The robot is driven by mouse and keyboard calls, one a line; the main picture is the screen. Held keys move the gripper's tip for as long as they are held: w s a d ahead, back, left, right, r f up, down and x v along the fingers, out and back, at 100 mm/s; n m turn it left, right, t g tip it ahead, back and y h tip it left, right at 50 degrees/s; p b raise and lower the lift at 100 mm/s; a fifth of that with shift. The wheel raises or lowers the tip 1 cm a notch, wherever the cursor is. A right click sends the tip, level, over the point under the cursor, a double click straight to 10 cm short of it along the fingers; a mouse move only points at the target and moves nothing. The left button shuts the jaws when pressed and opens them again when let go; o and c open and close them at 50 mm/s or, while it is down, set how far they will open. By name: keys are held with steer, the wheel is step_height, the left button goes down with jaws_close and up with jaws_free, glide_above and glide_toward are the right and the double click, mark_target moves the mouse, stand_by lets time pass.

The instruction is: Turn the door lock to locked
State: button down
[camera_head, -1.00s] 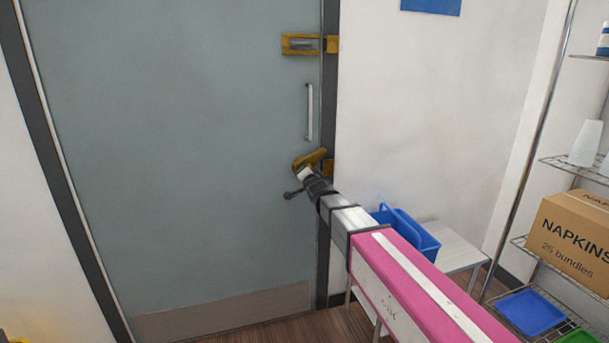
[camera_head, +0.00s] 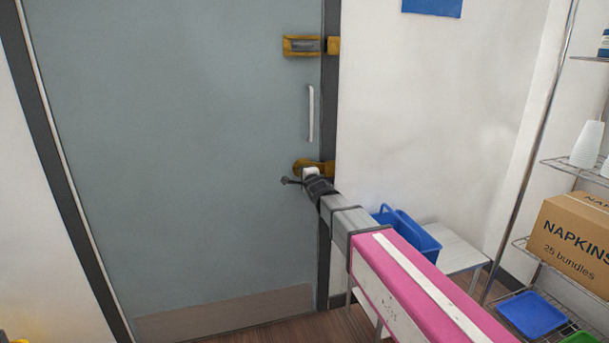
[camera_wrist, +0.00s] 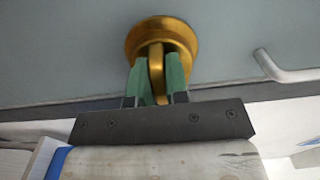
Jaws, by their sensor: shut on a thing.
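The brass door lock (camera_head: 299,167) is on the right edge of the grey door (camera_head: 180,150), below the pull handle. In the wrist view it is a round brass plate (camera_wrist: 160,30) with a thumb-turn (camera_wrist: 156,66) standing out from it. My gripper (camera_wrist: 158,72) has its green fingers on both sides of the thumb-turn, shut on it. In the head view my gripper (camera_head: 311,174) covers part of the lock, and a brass piece shows on the frame side just right of it.
A brass latch (camera_head: 301,45) is higher on the door. The pull handle (camera_head: 310,113) is close above my gripper and also shows in the wrist view (camera_wrist: 285,70). A blue caddy (camera_head: 408,232) on a small table and a wire shelf with a napkin box (camera_head: 570,240) stand right.

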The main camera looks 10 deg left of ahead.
stand_by(0.4)
steer(key=c, duration=1.1)
jaws_free()
steer(key=shift+s, duration=0.1)
steer(key=v, duration=1)
steer(key=shift+s+d, duration=0.15)
steer(key=shift+s, duration=0.1)
